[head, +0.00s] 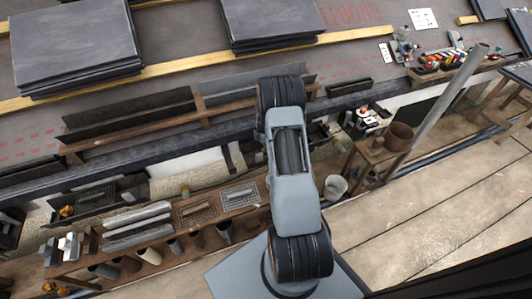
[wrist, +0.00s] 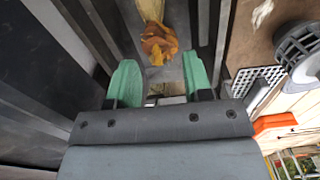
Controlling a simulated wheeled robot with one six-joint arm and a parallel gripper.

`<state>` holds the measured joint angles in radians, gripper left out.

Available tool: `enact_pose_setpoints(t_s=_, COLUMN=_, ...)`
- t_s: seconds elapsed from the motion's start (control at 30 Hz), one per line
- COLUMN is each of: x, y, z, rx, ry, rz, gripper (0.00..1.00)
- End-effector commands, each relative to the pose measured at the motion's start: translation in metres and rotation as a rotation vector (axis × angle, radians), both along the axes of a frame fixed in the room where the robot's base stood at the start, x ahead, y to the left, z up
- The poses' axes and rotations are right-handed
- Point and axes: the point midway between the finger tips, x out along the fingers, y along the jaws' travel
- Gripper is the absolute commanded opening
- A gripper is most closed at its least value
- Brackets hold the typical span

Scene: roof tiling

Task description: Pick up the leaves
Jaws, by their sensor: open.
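Crumpled orange-brown leaves (wrist: 158,44) lie in a narrow grey channel in the wrist view, with a paler yellow piece just above them at the top edge. My gripper (wrist: 159,82) has two green fingertips, spread apart with nothing between them. The leaves are just beyond the fingertips, roughly centred on the gap, and look apart from them. In the head view my arm covers the middle of the scene and my gripper is hidden behind it.
Dark metal walls (wrist: 84,28) flank the channel. A perforated plate (wrist: 258,80), an orange item (wrist: 274,122) and a dark round fitting (wrist: 298,42) lie to the right. In the head view a wooden bench (head: 185,245) holds gutter parts; stacked slates (head: 75,45) lie on the roof.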

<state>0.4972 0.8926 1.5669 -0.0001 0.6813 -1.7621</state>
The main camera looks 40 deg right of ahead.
Motion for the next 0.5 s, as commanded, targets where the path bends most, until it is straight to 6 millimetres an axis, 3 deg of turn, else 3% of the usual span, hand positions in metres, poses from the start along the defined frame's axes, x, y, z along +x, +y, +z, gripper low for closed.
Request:
enact_pose_setpoints(t_s=0.33, x=-0.001, y=0.000, z=-0.044, rx=0.001, ry=0.002, rz=0.000, gripper=0.46)
enact_pose_setpoints(t_s=0.5, x=-0.001, y=0.000, z=-0.051, rx=0.000, ry=0.000, rz=0.000, gripper=0.46)
